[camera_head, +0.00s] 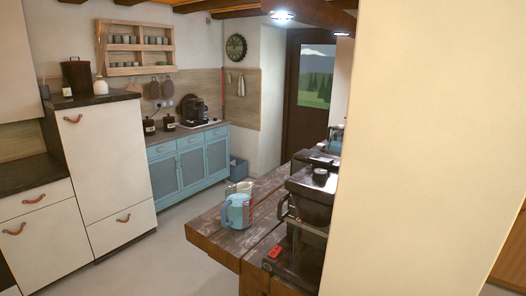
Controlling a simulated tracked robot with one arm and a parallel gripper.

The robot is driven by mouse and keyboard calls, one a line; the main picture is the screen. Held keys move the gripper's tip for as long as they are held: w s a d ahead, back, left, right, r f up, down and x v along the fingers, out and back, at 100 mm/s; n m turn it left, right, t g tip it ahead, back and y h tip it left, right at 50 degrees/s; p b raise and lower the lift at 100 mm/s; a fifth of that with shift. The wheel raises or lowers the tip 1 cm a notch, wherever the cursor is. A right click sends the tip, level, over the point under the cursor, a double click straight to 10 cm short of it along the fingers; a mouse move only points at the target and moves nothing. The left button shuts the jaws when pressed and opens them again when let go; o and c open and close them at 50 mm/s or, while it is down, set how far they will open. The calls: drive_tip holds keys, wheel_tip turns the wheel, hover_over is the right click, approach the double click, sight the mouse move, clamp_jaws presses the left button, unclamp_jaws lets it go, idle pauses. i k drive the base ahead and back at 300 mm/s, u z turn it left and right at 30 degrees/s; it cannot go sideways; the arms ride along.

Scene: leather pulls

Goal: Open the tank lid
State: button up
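My gripper is not in this view. No tank lid can be made out for certain. A black coffee machine (312,205) stands on a dark wooden table (222,232); its right side is cut off by a pale surface in front. A light blue and clear jug-like vessel (238,208) stands on the table to the left of it. Another small black coffee machine (193,111) sits on the far counter. I cannot tell which of these has the tank.
A large cream panel (430,140) fills the right side, close to me. White cabinets (105,165) with leather pulls stand at the left. Blue cabinets (188,163) stand behind. Grey floor (165,265) is free between the cabinets and the table.

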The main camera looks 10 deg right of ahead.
sight(322, 159)
drive_tip(key=u, duration=0.25)
drive_tip(key=i, duration=1.5)
drive_tip(key=z, duration=0.55)
